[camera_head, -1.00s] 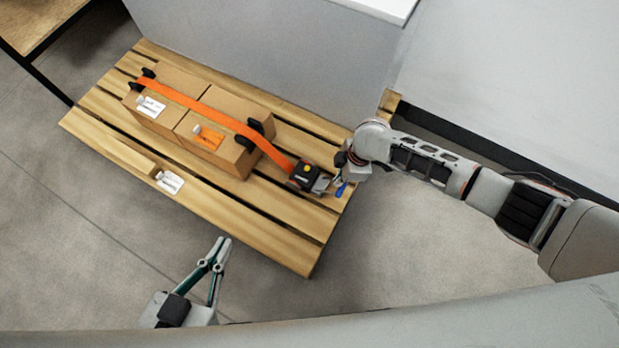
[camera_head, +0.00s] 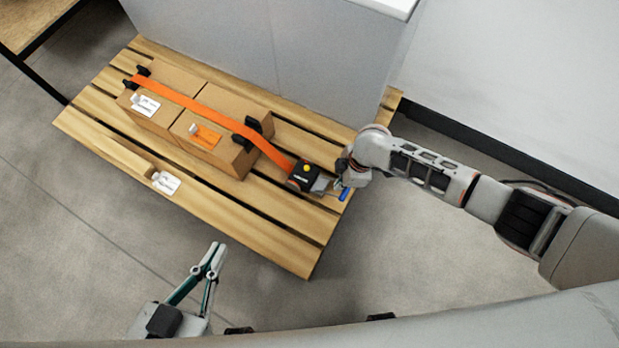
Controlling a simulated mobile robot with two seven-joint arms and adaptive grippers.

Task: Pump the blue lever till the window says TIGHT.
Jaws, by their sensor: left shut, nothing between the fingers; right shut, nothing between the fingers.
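The blue lever (camera_head: 345,194) shows as a short blue handle at the right end of a black ratchet unit (camera_head: 304,179) with a yellow button. The unit sits on the pallet, at the end of an orange strap (camera_head: 200,108). Any wording in its window is too small to read. My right gripper (camera_head: 343,182) is at the lever, mostly hidden under its own wrist; whether it touches the lever I cannot tell. My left gripper (camera_head: 216,246) is shut and empty, above the floor in front of the pallet.
The strap runs over two cardboard boxes (camera_head: 242,165) with black corner guards on a wooden pallet (camera_head: 280,240). A grey panel (camera_head: 270,50) stands behind. A wooden table (camera_head: 30,22) is at the upper left. The floor in front is clear.

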